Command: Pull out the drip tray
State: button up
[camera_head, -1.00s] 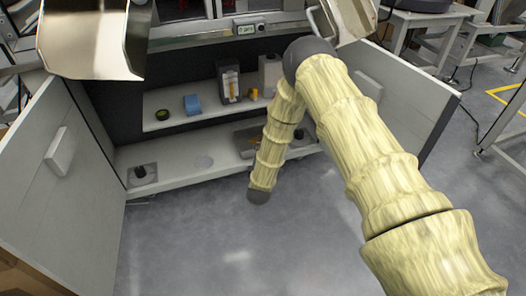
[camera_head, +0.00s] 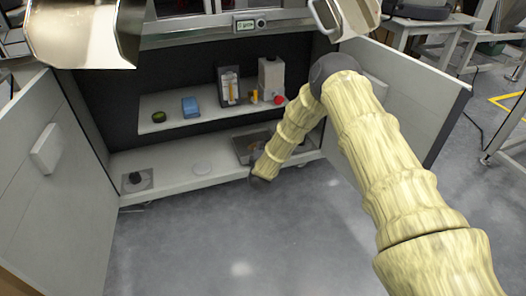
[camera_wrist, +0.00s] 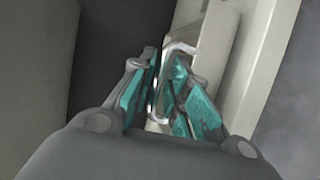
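The drip tray, which I take to be the grey tray (camera_head: 241,146), sits on the lower shelf at the right. My arm covers part of it. My gripper is hidden behind the arm in the head view, and the arm reaches down to the shelf front there. In the wrist view my gripper (camera_wrist: 161,62) has its two teal-padded fingers close together with a narrow gap. A pale metal handle (camera_wrist: 181,47) shows at and between the fingertips. I cannot tell whether the fingers press on it.
Open cabinet doors stand at left (camera_head: 50,185) and right (camera_head: 405,95). The floor in front is clear.

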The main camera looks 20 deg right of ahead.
jog(key=shift+w+d, duration=0.15)
jog(key=shift+w, duration=0.2)
grip_shut()
jog(key=shift+s, duration=0.1)
jog(key=s+p, duration=0.1)
jog(key=p, duration=0.1)
jog(key=shift+s+r+p, duration=0.2)
jog(key=shift+p, duration=0.15)
jog(key=s+p, duration=1.2)
jog(key=s, duration=0.4)
jog(key=shift+s+d+f, duration=0.25)
jog(key=shift+s, duration=0.1)
